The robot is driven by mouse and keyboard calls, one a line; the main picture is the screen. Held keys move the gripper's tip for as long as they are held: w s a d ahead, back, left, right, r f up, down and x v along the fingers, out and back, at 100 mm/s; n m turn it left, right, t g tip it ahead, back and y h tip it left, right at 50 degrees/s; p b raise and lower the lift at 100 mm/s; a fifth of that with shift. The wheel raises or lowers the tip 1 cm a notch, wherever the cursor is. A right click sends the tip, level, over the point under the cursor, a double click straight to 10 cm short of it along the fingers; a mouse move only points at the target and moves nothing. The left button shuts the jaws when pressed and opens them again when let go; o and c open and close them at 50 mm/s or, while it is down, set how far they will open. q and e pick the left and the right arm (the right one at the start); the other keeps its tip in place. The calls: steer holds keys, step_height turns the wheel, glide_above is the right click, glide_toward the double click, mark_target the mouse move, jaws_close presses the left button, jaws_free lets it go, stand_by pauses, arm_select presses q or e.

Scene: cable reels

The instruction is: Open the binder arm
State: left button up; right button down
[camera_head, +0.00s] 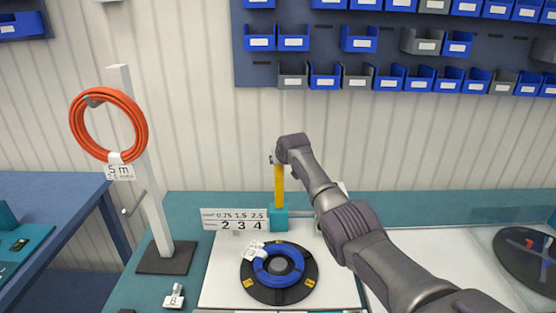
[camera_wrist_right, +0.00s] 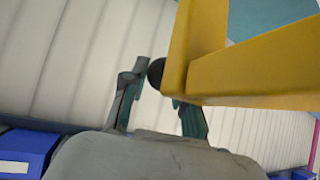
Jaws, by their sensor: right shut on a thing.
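The yellow binder arm (camera_head: 279,186) stands upright on a teal block (camera_head: 278,219) at the back of the white work board. In the right wrist view the yellow arm (camera_wrist_right: 240,75) fills the upper right, with a round black knob (camera_wrist_right: 156,72) on its side. My right gripper (camera_head: 273,157) is at the top of the yellow arm. In the wrist view its fingers (camera_wrist_right: 156,92) are shut on the black knob, one finger partly hidden behind the yellow arm. My left gripper is not in view.
A blue cable coil (camera_head: 273,264) lies on a black round reel (camera_head: 305,292) before the binder. A number sign (camera_head: 234,219) stands left of it. An orange coil (camera_head: 74,123) hangs on a white post (camera_head: 150,180) at left. Blue bins (camera_head: 359,39) line the wall.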

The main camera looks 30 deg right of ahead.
steer(key=shift+s+d+f, duration=0.15)
steer(key=shift+s+f, duration=0.05)
steer(key=shift+f, duration=0.25)
steer(key=c, duration=1.2)
jaws_free()
steer(key=shift+c, duration=0.2)
steer(key=shift+o, duration=1.3)
steer(key=shift+f, duration=0.15)
steer(key=shift+o, duration=0.6)
steer(key=shift+w+d+f, duration=0.1)
steer(key=shift+d, duration=0.1)
steer(key=shift+w+a, duration=0.1)
steer(key=shift+s+a+r, duration=0.1)
steer(key=shift+s+r, duration=0.1)
steer(key=shift+r, duration=0.25)
steer(key=v, duration=1.1)
steer(key=shift+s+r, duration=0.1)
steer(key=shift+s, duration=0.05)
